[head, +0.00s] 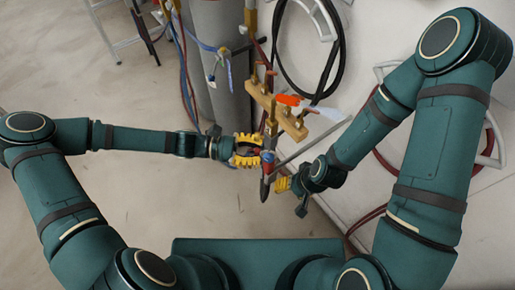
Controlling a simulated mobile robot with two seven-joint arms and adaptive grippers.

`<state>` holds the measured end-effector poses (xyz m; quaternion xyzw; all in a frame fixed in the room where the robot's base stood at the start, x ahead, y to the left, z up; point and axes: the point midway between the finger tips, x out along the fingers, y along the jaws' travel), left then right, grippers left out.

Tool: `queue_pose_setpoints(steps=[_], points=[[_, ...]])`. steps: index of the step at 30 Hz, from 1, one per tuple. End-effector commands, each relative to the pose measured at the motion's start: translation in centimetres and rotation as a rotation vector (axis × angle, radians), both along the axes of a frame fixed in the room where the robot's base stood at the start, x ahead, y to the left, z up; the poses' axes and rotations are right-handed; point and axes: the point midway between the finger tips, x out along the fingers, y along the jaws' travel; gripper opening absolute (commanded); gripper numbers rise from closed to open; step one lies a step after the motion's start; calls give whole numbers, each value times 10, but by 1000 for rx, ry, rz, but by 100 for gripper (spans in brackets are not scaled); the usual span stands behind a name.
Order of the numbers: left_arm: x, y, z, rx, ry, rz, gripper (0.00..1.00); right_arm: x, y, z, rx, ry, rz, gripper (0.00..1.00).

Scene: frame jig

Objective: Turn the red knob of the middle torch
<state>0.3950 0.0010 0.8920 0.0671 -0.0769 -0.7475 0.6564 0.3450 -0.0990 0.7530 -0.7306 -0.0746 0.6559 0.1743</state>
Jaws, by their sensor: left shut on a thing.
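A brass-coloured bar (262,97) with upright fittings stands in the centre of the head view. An orange-red oval piece (288,100), perhaps a knob, sits on it. Below it hangs a slim dark torch-like tool with red and blue parts (266,168). My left gripper (258,151), with yellow fingers, reaches in from the left and is shut at the upper part of this tool; its fingers hide the contact. My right gripper (283,184) is just right of the tool's lower part, seen small and edge-on. I cannot tell whether it touches or how open it is, nor which torch is the middle one.
A tall grey cylinder (222,70) stands behind the bar, with hoses beside it. A black hose coil (279,62) hangs on the pale panel at right, and a red hose (383,163) lies lower.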

Motion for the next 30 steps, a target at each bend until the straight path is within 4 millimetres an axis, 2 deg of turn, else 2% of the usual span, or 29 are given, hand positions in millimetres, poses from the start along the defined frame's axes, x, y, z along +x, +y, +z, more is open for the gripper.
queue_pose_setpoints(steps=[5, 13, 14, 15, 16, 26, 30], points=[[0, 0, 1, -12, -73, 1, 0, -1, 0, 3, 0, 2, 1, 56], [0, 0, 0, -13, -76, -1, 0, -1, 0, 3, 0, 2, 1, 56], [0, 0, 0, -13, -76, -1, 37, -1, 0, 3, 0, 2, 1, 56], [0, 0, 0, -12, -76, 0, 51, -1, 0, 3, 0, 2, 1, 56], [0, 0, 0, -12, -76, 0, 57, -1, 0, 3, 0, 2, 1, 56], [0, 2, 0, -11, -75, 0, 57, -1, 0, 3, 0, 2, 1, 56], [3, 14, 0, -8, -76, 2, 57, -1, 0, 3, 0, 2, 1, 56]])
